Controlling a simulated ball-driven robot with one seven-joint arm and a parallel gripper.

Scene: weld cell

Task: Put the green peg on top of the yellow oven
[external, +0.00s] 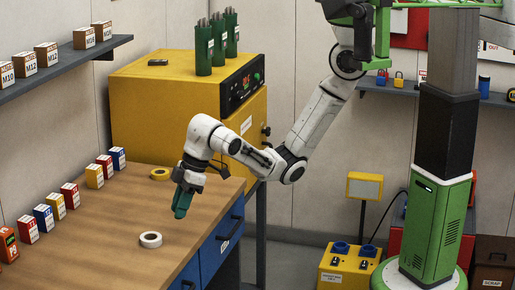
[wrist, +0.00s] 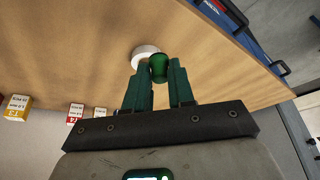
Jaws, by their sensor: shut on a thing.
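My gripper (external: 181,212) hangs over the wooden bench, pointing down, with dark green fingers. In the wrist view my gripper (wrist: 159,75) is shut on the green peg (wrist: 158,68), whose rounded end shows between the fingertips. In the external view the peg is hard to tell from the fingers. The yellow oven (external: 150,103) stands behind the bench, with a dark control panel on its right face. My gripper is in front of the oven and lower than its top.
Three green canisters with rods (external: 204,52) and a small dark item (external: 158,62) stand on the oven; its left front top is clear. A white tape roll (external: 150,240), a yellow roll (external: 160,174) and several small boxes (external: 94,176) sit on the bench (external: 110,240).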

